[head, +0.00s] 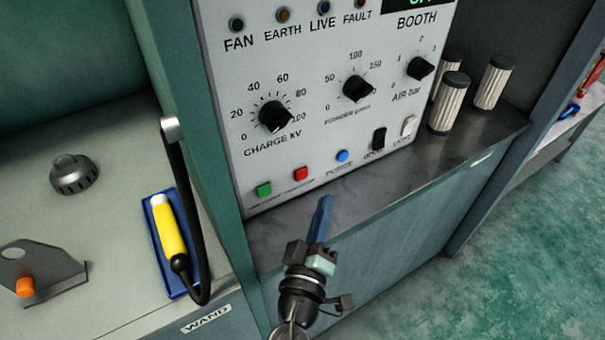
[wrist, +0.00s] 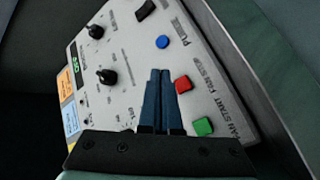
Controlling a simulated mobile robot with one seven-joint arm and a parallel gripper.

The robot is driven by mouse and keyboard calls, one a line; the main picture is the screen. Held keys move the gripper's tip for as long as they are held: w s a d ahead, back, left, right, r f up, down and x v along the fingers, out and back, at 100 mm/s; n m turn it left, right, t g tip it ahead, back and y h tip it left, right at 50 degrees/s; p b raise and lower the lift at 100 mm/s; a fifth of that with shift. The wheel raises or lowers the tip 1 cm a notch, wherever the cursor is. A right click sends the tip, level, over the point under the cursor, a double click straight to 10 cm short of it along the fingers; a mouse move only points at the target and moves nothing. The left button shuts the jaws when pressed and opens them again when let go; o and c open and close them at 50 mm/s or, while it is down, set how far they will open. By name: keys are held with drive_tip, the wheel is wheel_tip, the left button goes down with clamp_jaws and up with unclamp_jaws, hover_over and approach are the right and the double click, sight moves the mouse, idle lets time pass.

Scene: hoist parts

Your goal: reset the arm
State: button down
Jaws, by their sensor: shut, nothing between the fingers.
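My gripper (head: 320,218) is shut and empty, with its blue fingers together. In the head view it is in front of the lower part of the grey control panel (head: 318,130), above the dark ledge. In the wrist view the closed fingertips (wrist: 160,75) point at the panel (wrist: 130,65), near the red button (wrist: 183,84) and the green button (wrist: 203,126). Whether the fingertips touch the panel cannot be told.
A yellow wand (head: 170,225) with a black hose lies in a blue tray (head: 155,243) at left. A metal knob-like part (head: 74,175) and a bracket (head: 55,272) lie on that bench. Several ribbed cylinders (head: 493,84) stand on the ledge (head: 400,175) at right.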

idle(0.7)
drive_tip(key=d+r+m+t+h, duration=0.2)
drive_tip(key=r+m, duration=0.2)
drive_tip(key=r, duration=1.1)
drive_tip(key=d+r+m+t+h, duration=0.15)
drive_tip(key=r+m, duration=0.25)
drive_tip(key=r, duration=1)
drive_tip(key=s+a+r+t+y+p, duration=0.15)
drive_tip(key=s+r, duration=0.25)
drive_tip(key=r, duration=0.4)
drive_tip(key=s+a+r+t+y, duration=0.1)
drive_tip(key=s+r+t+y, duration=0.2)
drive_tip(key=r, duration=0.4)
drive_tip(key=s+a+r+t+y+p, duration=0.1)
drive_tip(key=s+r+y, duration=0.1)
drive_tip(key=s+r, duration=0.5)
wheel_tip(320, 180, up, 14)
drive_tip(key=w+p, duration=0.1)
drive_tip(key=p, duration=1.3)
drive_tip(key=shift+w+a+r, duration=0.15)
drive_tip(key=shift+w, duration=0.2)
